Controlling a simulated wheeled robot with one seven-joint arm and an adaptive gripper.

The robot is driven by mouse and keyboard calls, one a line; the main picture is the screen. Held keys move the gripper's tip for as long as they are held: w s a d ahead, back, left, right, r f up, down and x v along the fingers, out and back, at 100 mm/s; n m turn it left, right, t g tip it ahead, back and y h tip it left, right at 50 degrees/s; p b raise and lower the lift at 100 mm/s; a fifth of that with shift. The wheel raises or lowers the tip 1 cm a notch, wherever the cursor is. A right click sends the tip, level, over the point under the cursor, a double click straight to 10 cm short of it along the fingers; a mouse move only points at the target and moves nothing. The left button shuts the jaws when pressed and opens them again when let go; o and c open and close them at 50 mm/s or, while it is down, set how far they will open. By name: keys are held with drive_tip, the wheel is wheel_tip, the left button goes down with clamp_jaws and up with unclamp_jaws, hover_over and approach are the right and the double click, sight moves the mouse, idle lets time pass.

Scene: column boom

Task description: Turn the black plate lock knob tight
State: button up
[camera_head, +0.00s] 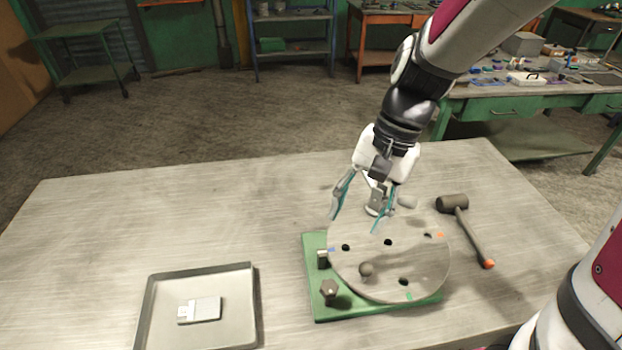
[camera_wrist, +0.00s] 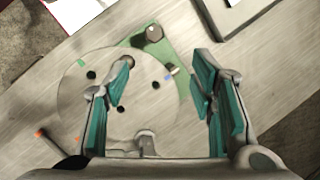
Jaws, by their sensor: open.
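A round grey plate (camera_head: 420,262) with dark holes and coloured marks lies over the base. A ball-topped handle (camera_head: 366,269) stands on the plate. My gripper (camera_head: 356,222) is open and empty above the plate's far left part, apart from the knob. In the wrist view, my fingers (camera_wrist: 165,68) are spread wide, and the dark knob lies beyond their tips.
A short cylinder (camera_head: 322,259) stands at the base's left edge. A grey metal fitting (camera_head: 374,209) is at the plate's far edge. A mallet (camera_head: 468,229) lies to the right. A tray (camera_head: 254,300) holding a small pale block (camera_head: 203,309) is at front left. The table's left is clear.

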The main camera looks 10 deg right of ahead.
sight(331, 285)
drive_tip(key=s+a+f+m, duration=0.1)
drive_tip(key=f, duration=0.5)
drive_tip(key=a+f+g, duration=0.1)
drive_tip(key=a+f, duration=0.1)
drive_tip(key=f, duration=0.4)
drive_tip(key=s+a+f+m, duration=0.1)
drive_tip(key=f, duration=0.6)
drive_tip(key=shift+s+a+m+g+p, duration=0.15)
drive_tip(key=shift+s+m+g+p, duration=0.15)
drive_tip(key=shift+g, duration=0.1)
drive_tip(key=c, duration=1.1)
